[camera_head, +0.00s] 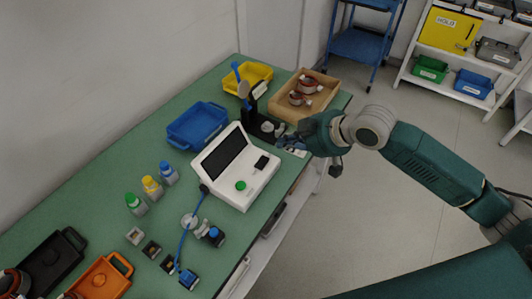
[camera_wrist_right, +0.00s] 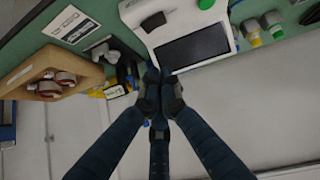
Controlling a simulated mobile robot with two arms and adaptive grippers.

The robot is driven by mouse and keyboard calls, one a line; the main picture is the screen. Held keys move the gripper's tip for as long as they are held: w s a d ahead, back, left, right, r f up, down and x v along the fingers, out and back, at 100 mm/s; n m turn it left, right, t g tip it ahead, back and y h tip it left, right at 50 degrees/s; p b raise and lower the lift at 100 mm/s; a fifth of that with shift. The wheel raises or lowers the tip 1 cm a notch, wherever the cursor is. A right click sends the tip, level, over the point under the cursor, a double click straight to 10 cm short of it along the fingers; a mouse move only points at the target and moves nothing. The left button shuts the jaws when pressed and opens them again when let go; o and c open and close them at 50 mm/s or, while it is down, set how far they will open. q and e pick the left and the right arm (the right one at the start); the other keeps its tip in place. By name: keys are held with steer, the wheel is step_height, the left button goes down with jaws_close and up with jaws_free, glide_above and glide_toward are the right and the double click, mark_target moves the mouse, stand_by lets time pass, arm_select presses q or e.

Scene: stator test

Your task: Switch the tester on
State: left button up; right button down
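The tester (camera_head: 225,187) is a white box on the green bench, with a dark screen (camera_head: 224,154), a green button (camera_head: 240,185) and a black switch (camera_head: 261,162). In the right wrist view the tester (camera_wrist_right: 138,14) is beyond my fingertips, with its screen (camera_wrist_right: 195,46), black switch (camera_wrist_right: 153,22) and green button (camera_wrist_right: 206,3). My right gripper (camera_head: 288,144) is beside the tester's right end, apart from the switch. In the wrist view its fingers (camera_wrist_right: 160,76) are together with nothing visible between them. Whether the switch is on cannot be told. My left gripper is not in view.
A wooden tray (camera_head: 330,92) with copper-wound parts stands behind my right gripper, near a black tool holder (camera_head: 262,131). A blue bin (camera_head: 197,125) and yellow bin (camera_head: 252,74) lie behind the tester. Several bottles (camera_head: 152,187) and a blue cable (camera_head: 188,238) are in front-left.

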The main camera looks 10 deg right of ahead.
steer(key=p, duration=0.2)
glide_above(266, 161)
steer(key=f, duration=0.6)
steer(key=shift+s+a+f, duration=0.1)
steer(key=shift+s, duration=0.3)
steer(key=f, duration=0.1)
steer(key=f+p, duration=0.1)
steer(key=f, duration=0.1)
steer(key=shift+w+f, duration=0.25)
steer(key=shift+f, duration=0.6)
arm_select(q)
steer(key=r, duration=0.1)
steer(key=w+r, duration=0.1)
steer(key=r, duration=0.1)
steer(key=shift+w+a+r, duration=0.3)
